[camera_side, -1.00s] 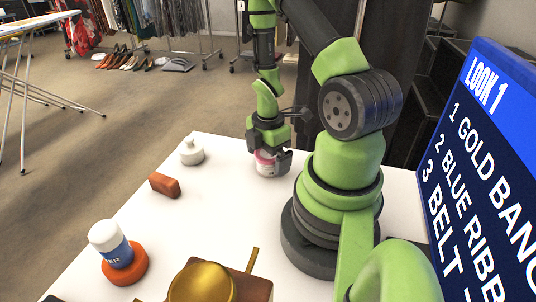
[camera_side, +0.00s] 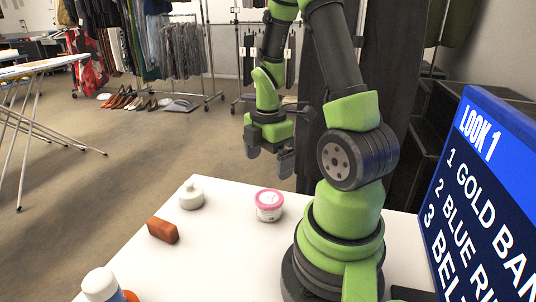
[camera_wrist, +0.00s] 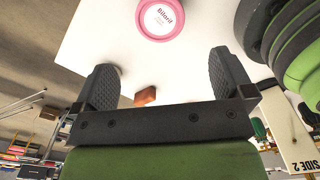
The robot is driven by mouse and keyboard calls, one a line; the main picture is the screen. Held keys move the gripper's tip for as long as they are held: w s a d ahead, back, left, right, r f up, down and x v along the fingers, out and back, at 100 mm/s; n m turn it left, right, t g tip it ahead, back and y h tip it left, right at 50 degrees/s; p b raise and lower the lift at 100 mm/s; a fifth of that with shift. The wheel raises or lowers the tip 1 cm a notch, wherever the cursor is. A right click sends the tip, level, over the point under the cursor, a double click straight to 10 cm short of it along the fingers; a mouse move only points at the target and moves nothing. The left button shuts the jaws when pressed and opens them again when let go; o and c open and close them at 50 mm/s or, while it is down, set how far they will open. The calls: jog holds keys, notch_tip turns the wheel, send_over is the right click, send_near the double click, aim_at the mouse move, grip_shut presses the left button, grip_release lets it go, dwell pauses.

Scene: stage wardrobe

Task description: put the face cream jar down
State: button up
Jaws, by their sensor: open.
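The face cream jar (camera_side: 269,206) is white with a pink lid and stands upright on the white table. Its pink lid, with a printed label, also shows at the top of the wrist view (camera_wrist: 163,18). My gripper (camera_side: 268,160) is open and empty, raised above the table and clear of the jar. In the wrist view its two dark fingers (camera_wrist: 163,82) are spread wide with nothing between them touching.
A white bottle with a blue label (camera_side: 100,286) is at the front left. A blue LOOK 1 board (camera_side: 490,180) stands at the right. The table (camera_side: 215,255) is bare in the middle.

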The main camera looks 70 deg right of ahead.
jog(key=w+a+r+m+t, duration=0.35)
jog(key=a+r+m, duration=0.5)
jog(key=r, duration=0.35)
jog(key=s+a+r+m+t+y, duration=0.2)
jog(key=s+a+r+m, duration=0.3)
jog(key=a, duration=0.4)
jog(key=shift+s+r+m+t, duration=0.2)
jog(key=shift+r+m+t, duration=0.25)
jog(key=shift+m+t, duration=0.4)
